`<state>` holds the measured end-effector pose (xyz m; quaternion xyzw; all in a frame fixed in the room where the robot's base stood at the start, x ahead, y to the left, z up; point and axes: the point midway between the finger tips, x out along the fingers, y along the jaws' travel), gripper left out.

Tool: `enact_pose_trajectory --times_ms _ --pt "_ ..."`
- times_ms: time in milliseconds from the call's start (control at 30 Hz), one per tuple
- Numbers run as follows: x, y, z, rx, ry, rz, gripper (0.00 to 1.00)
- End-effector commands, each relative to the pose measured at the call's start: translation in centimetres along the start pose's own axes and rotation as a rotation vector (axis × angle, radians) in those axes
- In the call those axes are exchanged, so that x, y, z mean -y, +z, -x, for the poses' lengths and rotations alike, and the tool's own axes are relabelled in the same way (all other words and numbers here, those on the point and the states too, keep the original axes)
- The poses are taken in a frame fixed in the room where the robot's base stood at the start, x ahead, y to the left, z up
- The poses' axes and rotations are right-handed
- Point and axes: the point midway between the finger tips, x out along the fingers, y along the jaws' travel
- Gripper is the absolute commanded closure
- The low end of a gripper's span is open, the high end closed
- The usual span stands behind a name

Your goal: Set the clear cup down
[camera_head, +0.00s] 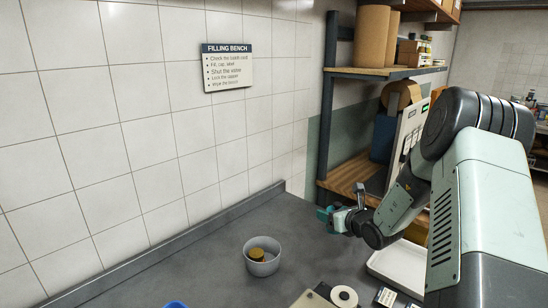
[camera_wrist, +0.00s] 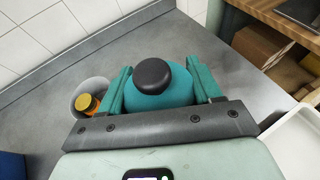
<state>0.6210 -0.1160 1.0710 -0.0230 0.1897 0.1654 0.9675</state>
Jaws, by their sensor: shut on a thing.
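My gripper (camera_wrist: 160,75) is shut on a teal, rounded thing (camera_wrist: 150,101) with a black round top (camera_wrist: 153,74). It is held between the two teal fingers, and its lower part is hidden by the gripper. In the head view my gripper (camera_head: 338,217) is small, above the bench near the shelf post, and what it holds is hard to make out.
A grey tub (camera_head: 275,268) holding a jar (camera_head: 257,254) stands left of my gripper; it also shows in the wrist view (camera_wrist: 84,90). A white tray (camera_head: 402,270) lies to the right. A tape roll (camera_head: 344,296) and a shelf unit (camera_head: 325,120) are nearby. Bench between tub and wall is clear.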

Motion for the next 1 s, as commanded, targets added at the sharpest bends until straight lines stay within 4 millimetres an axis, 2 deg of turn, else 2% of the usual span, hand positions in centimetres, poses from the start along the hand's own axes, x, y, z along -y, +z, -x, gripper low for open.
enact_pose_trajectory --times_ms 33,200,300,500,633,800,1000 --pt "-0.5 2.5 0.9 0.009 0.008 0.008 0.65" --pt "-2.7 9.1 4.5 0.006 0.034 0.006 0.65" --pt "-4.2 12.5 6.8 0.002 0.042 0.007 0.65" --pt "-7.6 18.1 12.0 -0.007 0.034 0.01 0.65" --pt "-9.8 20.8 15.4 -0.01 0.016 0.012 0.65" --pt "-12.0 22.9 19.1 -0.011 -0.014 0.009 0.65" --pt "-13.3 23.8 21.2 -0.009 -0.036 0.005 0.65"
